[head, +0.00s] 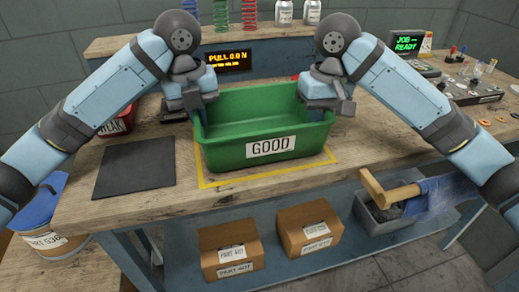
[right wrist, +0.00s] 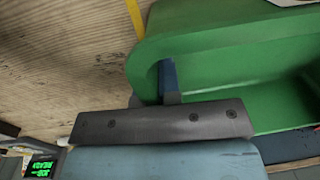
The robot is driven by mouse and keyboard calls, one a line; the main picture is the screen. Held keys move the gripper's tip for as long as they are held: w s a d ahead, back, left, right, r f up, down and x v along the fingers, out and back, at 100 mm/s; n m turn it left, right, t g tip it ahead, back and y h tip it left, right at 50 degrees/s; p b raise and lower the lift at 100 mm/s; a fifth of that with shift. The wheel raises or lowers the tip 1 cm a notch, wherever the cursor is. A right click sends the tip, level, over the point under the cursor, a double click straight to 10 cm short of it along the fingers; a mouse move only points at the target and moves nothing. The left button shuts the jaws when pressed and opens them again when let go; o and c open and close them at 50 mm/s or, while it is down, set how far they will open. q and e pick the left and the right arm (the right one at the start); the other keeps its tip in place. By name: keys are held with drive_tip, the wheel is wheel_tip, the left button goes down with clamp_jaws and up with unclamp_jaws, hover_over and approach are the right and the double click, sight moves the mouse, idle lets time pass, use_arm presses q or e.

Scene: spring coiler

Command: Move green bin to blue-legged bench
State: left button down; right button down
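The green bin (head: 225,152), with a white GOOD label, stands upright and looks empty inside. It is on a wooden-topped bench (head: 90,215) with light blue legs, inside a yellow taped outline. My left gripper (head: 199,104) is at the bin's left rim and looks closed on the wall. My right gripper (head: 326,102) is at the right rim in the same way. In the right wrist view, one blue finger of it (right wrist: 168,82) lies inside the bin (right wrist: 215,50) close against the wall; the other finger is hidden.
A dark mat (head: 136,165) lies left of the bin, and a red bin (head: 118,125) stands behind it. A wooden handle with blue cloth (head: 430,190) sticks out at front right. Cardboard boxes (head: 230,248) sit below.

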use_arm(q)
drive_tip(key=shift+a+f, duration=0.1)
drive_tip(key=shift+f, duration=0.15)
use_arm(e)
drive_tip(key=shift+d+f, duration=0.1)
drive_tip(key=shift+f, duration=0.1)
use_arm(q)
drive_tip(key=c, duration=1.3)
unclamp_jaws()
use_arm(e)
drive_tip(key=c, duration=1.3)
unclamp_jaws()
use_arm(q)
drive_tip(key=shift+r, duration=0.1)
